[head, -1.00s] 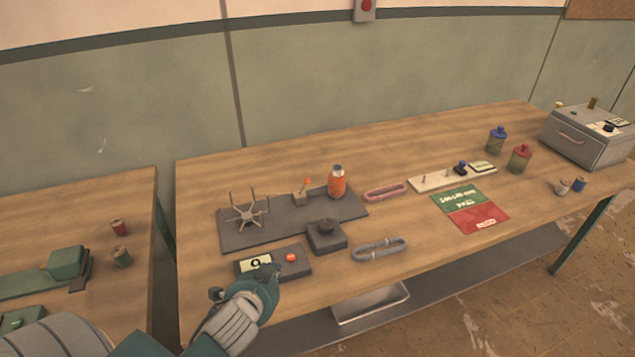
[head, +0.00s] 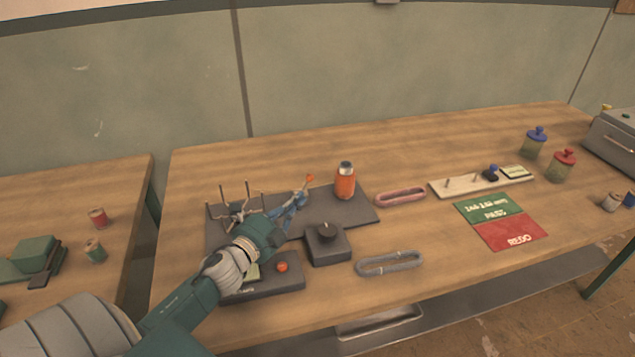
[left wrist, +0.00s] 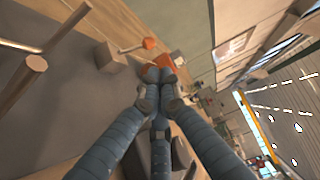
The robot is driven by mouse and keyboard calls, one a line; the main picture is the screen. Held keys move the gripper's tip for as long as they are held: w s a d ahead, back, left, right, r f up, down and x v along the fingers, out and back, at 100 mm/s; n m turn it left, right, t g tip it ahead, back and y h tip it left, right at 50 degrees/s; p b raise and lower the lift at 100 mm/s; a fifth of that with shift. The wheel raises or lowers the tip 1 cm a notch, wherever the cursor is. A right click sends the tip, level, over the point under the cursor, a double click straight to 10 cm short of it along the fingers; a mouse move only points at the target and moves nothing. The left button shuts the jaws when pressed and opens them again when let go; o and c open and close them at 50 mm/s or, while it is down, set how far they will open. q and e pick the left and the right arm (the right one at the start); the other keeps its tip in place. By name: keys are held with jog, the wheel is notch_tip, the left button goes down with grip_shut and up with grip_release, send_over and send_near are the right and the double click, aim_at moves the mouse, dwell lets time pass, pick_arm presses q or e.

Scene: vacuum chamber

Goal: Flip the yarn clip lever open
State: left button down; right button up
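The yarn clip is a small block on the dark base plate (head: 362,207), with a lever ending in an orange knob (head: 309,178). In the head view my left gripper covers most of the clip. In the left wrist view the block (left wrist: 106,57) and the orange lever knob (left wrist: 149,43) show just beyond and left of my fingertips, with the rod leaning toward the right. My left gripper (head: 299,197) has its fingertips drawn together beside the lever. In the wrist view the fingertips (left wrist: 159,78) meet with nothing visible between them. My right gripper is not in view.
An orange bottle (head: 345,183) stands right of the clip. A winder with upright pegs (head: 237,215) is on the left. A dark block with a knob (head: 328,246) and a box with an orange button (head: 283,268) are in front. Grey (head: 390,264) and pink (head: 400,197) yarn loops lie right.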

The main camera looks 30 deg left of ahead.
aim_at(306, 185)
pick_arm(q)
jog(key=w+p, duration=0.1)
jog(key=w, duration=0.4)
jog(key=shift+a, duration=0.15)
jog(key=w, duration=0.4)
jog(key=shift+a+f, duration=0.1)
jog(key=shift+f, duration=0.1)
jog(key=shift+w, duration=0.45)
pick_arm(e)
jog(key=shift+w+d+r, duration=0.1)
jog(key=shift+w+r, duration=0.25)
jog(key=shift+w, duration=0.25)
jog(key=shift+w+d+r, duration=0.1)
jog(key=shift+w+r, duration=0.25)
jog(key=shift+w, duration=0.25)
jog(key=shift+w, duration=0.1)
